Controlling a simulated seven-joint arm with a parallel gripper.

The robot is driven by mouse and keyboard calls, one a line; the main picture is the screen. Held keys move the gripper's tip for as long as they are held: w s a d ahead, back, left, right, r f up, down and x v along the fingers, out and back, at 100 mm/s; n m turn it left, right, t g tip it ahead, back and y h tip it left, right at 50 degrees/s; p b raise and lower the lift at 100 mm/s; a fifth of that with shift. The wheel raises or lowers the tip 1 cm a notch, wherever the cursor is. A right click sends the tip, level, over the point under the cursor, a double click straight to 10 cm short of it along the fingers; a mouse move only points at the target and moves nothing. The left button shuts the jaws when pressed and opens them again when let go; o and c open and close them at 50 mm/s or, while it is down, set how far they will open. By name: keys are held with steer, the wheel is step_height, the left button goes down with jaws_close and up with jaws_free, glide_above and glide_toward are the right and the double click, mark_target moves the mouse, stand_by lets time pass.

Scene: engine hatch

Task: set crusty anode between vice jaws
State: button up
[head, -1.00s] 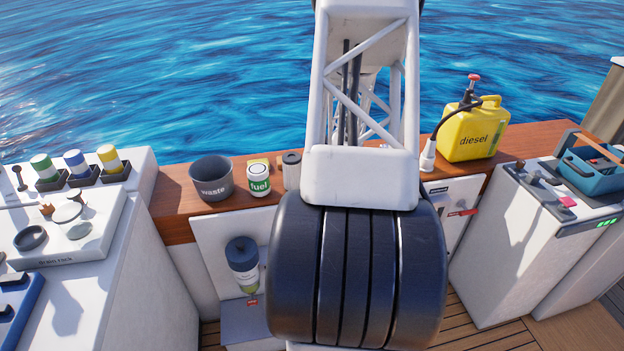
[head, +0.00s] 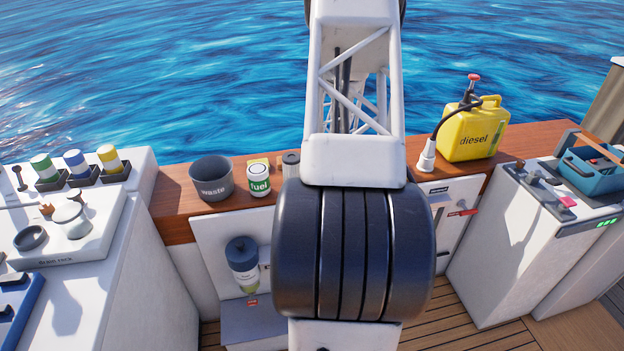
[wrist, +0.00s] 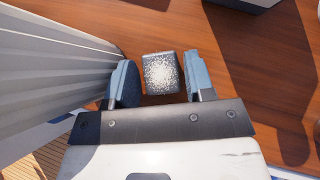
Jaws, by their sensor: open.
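In the wrist view a small dark block with a white speckled crust on its face (wrist: 161,73), which looks like the crusty anode, is at the wooden surface. My gripper (wrist: 161,82) is open, with one blue-grey finger on each side of the block. A narrow gap shows on both sides, and the block is not clearly gripped. In the head view my arm hides my gripper. I cannot make out the vice jaws for certain in either view.
A pale ribbed surface (wrist: 55,55) stands close to my left finger. A blue toolbox (head: 592,170) is at right.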

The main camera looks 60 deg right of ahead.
stand_by(0.4)
jaws_close()
steer(key=shift+r, duration=0.15)
steer(key=shift+r, duration=0.7)
step_height(320, 180, up, 2)
steer(key=shift+r, duration=0.1)
steer(key=s+a+r, duration=0.1)
steer(key=s+a, duration=0.8)
steer(key=a, duration=0.4)
steer(key=shift+s, duration=0.25)
steer(key=shift+r, duration=0.1)
